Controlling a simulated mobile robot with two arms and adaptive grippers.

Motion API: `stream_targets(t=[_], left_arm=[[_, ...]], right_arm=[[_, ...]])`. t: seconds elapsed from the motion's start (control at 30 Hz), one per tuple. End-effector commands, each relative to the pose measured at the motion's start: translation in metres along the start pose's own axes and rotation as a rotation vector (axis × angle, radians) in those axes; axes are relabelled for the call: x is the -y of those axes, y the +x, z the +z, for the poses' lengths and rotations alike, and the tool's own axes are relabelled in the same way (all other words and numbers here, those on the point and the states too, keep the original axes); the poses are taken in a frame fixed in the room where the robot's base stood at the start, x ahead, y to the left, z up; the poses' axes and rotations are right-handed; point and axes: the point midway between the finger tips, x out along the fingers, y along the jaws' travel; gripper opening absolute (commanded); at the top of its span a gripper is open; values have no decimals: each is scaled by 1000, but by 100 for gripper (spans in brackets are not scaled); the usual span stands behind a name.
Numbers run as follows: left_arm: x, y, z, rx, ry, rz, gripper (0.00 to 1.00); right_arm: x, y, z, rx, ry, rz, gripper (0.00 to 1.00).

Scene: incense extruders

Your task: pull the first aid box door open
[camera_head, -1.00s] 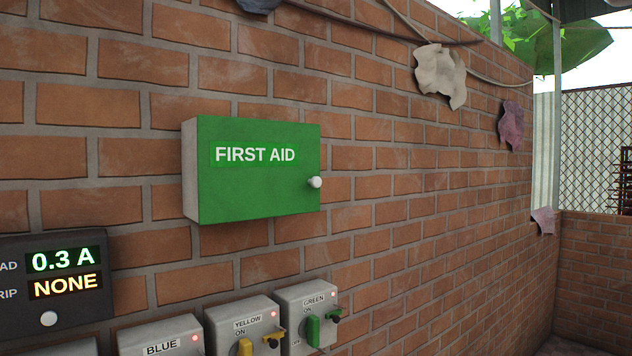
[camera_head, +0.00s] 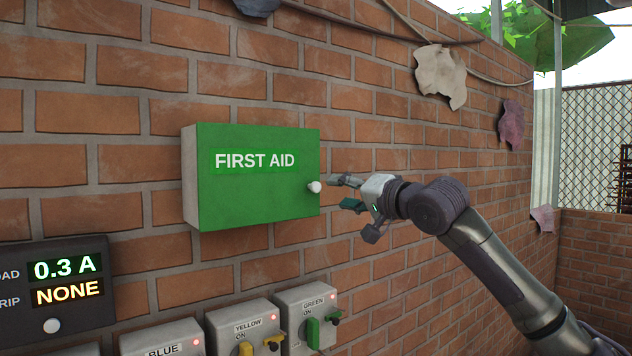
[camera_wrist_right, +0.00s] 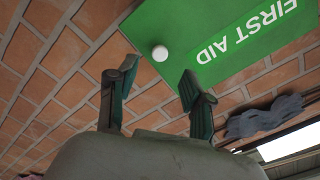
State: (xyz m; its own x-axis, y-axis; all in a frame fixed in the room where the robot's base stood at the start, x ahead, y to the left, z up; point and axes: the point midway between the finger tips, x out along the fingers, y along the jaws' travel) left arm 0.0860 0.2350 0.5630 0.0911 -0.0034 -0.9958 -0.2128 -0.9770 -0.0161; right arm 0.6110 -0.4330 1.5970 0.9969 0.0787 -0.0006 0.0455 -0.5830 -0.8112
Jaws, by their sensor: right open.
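The first aid box has a green door (camera_head: 258,178) with white lettering and hangs on the brick wall, left of centre in the head view. The door looks shut. A round white knob (camera_head: 314,187) sits at its right edge. My right gripper (camera_head: 340,192) is just right of the knob, open and empty. In the right wrist view the green door (camera_wrist_right: 225,45) fills the upper right, and the knob (camera_wrist_right: 160,53) shows beyond and between the two spread fingers (camera_wrist_right: 158,82), apart from them. My left gripper is not in view.
Below the box are grey switch boxes labelled blue (camera_head: 160,340), yellow (camera_head: 243,325) and green (camera_head: 308,310). A dark display panel (camera_head: 55,290) is at lower left. Torn scraps (camera_head: 440,76) hang on the wall at upper right. The wall around the box is flat.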

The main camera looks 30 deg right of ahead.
Motion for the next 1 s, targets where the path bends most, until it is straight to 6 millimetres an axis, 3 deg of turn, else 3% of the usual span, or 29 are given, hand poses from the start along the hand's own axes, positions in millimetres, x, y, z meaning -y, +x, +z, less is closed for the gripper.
stream_targets(t=[0.03,0.1,0.4,0.6,0.87,1.0], left_arm=[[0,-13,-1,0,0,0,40],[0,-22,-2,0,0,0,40],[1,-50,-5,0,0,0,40],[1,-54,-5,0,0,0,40],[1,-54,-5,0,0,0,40],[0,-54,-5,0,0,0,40]], right_arm=[[6,13,-3,3,1,1,51],[6,28,-3,2,1,1,51],[4,79,-2,1,-1,1,51],[1,92,0,0,-3,0,51],[0,92,0,-1,-4,0,51],[0,92,0,0,-4,0,29]])
